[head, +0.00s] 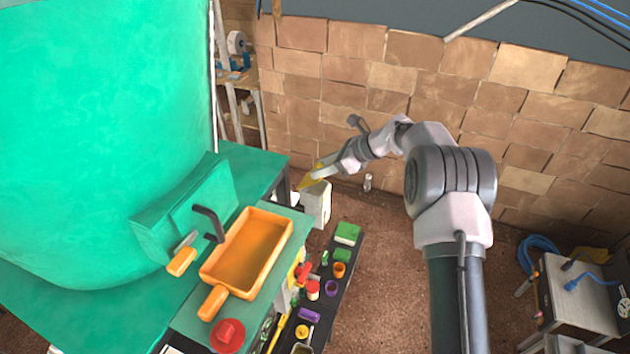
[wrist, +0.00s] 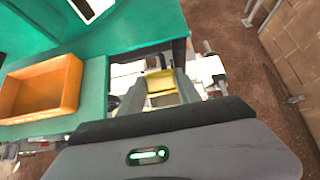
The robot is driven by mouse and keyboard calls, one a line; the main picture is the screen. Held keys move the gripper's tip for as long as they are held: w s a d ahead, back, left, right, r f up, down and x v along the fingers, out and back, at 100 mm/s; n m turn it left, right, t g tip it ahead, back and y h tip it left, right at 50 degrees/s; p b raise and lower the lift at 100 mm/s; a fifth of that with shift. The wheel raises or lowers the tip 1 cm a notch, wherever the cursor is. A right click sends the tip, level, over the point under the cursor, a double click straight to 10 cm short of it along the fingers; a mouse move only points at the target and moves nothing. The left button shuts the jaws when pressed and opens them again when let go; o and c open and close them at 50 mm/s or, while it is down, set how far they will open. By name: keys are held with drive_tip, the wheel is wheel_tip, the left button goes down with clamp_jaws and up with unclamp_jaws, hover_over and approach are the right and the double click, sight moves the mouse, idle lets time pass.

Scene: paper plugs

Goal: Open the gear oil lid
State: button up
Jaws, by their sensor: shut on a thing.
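A white box-shaped container (head: 315,205), which I take to be the gear oil, stands beyond the green bench's right corner. A yellow lid (head: 312,184) is at its top and looks tilted in the head view. My gripper (head: 322,172) reaches down to the lid from the right. In the wrist view, the yellow lid (wrist: 160,82) lies between the fingers of my gripper (wrist: 157,88), which is shut on it. The fingers and lid hide much of the container's top, so I cannot tell whether the lid is fully apart from it.
The green bench (head: 276,160) with an orange tray (head: 286,240) is left of the container. A dark low shelf (head: 340,285) with several small coloured items stands in front. A brick wall (head: 350,75) is behind. The brown floor (head: 390,270) to the right is mostly clear.

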sight(310, 178)
drive_tip(key=shift+w+a+r+h, duration=0.15)
drive_tip(key=shift+a+r+h, duration=0.2)
drive_tip(key=shift+h, duration=0.25)
drive_tip(key=shift+a, duration=0.1)
drive_tip(key=shift+w+a+r+g+h, duration=0.15)
drive_tip(key=shift+a+r+g+h, duration=0.1)
drive_tip(key=shift+a+h, duration=0.15)
drive_tip(key=shift+w+a+r+g+h, duration=0.1)
drive_tip(key=shift+a+g+h, duration=0.15)
drive_tip(key=shift+h, duration=0.15)
drive_tip(key=shift+w+a+r+g+h, duration=0.15)
drive_tip(key=shift+a+h, duration=0.25)
drive_tip(key=shift+h, duration=0.05)
drive_tip(key=shift+w+a+r+g+h, duration=0.1)
drive_tip(key=shift+a+r+g+h, duration=0.05)
drive_tip(key=shift+a+h, duration=0.25)
drive_tip(key=shift+d, duration=0.2)
